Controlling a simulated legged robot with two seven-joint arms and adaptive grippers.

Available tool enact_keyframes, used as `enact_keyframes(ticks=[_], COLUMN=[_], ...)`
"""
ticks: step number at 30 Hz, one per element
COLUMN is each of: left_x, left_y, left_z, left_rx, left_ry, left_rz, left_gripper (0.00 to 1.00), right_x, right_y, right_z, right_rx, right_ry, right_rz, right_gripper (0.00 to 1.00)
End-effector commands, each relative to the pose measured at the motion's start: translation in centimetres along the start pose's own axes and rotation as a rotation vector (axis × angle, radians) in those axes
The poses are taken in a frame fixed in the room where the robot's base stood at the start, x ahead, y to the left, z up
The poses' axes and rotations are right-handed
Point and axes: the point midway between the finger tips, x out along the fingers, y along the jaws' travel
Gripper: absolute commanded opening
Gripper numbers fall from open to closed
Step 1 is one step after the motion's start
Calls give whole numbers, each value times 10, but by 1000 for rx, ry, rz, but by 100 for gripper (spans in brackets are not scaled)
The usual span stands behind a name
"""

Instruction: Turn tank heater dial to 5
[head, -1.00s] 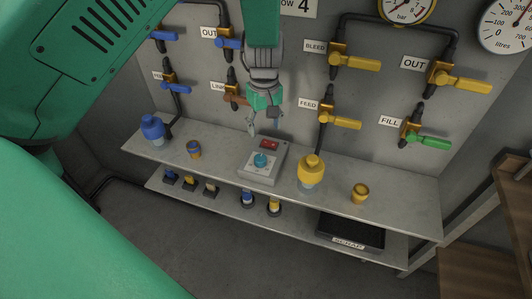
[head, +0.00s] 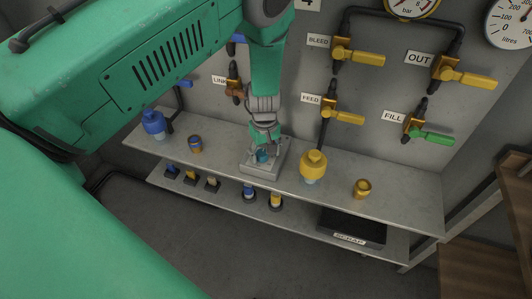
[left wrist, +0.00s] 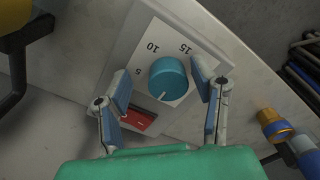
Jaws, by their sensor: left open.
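The heater dial is a round blue knob (left wrist: 168,78) on a pale control box (left wrist: 118,65) on the upper shelf. The box (head: 254,170) also shows in the head view, with the knob (head: 263,156) partly covered by my gripper. The numbers 5, 10 and 15 stand around the knob in the left wrist view. Its white pointer line points down and slightly left in that view, away from 5. My left gripper (left wrist: 162,84) is open, with one finger on each side of the knob; I cannot tell whether either touches. My right gripper is not in view.
A red switch (left wrist: 140,119) sits on the box beside the knob. A yellow-capped bottle (head: 313,167) stands to its right and a small blue-orange fitting (head: 195,144) to its left. Valves with yellow handles (head: 358,57) line the wall behind.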

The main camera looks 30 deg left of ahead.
Motion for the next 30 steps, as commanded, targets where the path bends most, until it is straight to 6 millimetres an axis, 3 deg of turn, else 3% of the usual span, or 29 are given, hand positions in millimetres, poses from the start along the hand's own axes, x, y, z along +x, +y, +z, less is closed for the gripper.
enact_keyframes(ticks=[5,10,20,30], left_x=[1,-1,-2,-1], left_y=[-1,0,1,2], left_z=[-1,2,7,6], left_rx=[-2,-2,18,199], left_ry=[-1,3,-2,-6], left_rz=[0,-3,-4,-2], left_gripper=[52,3,3,3], right_x=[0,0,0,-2], right_y=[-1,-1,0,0], right_z=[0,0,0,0], right_rx=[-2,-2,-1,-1], right_ry=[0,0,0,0], right_rz=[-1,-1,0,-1], right_gripper=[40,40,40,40])
